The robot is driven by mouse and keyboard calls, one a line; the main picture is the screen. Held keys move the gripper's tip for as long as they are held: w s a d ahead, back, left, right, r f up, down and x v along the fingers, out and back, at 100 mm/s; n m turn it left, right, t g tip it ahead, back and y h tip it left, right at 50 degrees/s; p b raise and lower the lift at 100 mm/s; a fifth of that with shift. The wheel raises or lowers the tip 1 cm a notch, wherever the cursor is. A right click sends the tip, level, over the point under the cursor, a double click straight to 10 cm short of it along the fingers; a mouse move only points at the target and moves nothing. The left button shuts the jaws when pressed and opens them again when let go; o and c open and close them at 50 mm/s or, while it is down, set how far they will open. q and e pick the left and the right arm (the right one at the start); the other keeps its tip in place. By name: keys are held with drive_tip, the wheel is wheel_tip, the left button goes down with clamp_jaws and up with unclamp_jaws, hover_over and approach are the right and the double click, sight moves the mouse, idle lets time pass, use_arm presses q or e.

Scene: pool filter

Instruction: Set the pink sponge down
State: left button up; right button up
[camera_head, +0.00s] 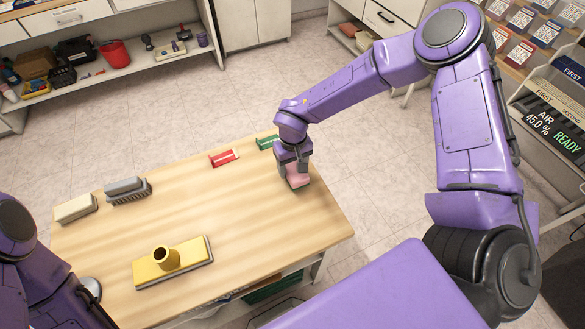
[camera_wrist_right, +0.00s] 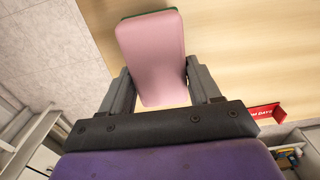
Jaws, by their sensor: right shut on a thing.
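The pink sponge (camera_head: 297,181) is in my right gripper (camera_head: 293,171), over the right part of the wooden table (camera_head: 245,230). In the right wrist view the sponge (camera_wrist_right: 152,50) sits between the two grey fingers of the gripper (camera_wrist_right: 158,80), with a finger against each side. A thin green edge shows at its far end. The sponge is at or just above the tabletop; I cannot tell whether it touches. My left arm shows at the lower left, but its gripper is not in view.
A red holder (camera_head: 224,158) and a green holder (camera_head: 267,142) stand near the table's far edge. The table's middle is clear.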

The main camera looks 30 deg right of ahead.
sight(293, 166)
drive_tip(key=shift+f, duration=1)
drive_tip(key=shift+s+f, duration=0.1)
drive_tip(key=o, duration=1)
wheel_tip(293, 166, up, 12)
drive_tip(key=shift+r+b, duration=0.15)
drive_tip(key=shift+b, duration=0.15)
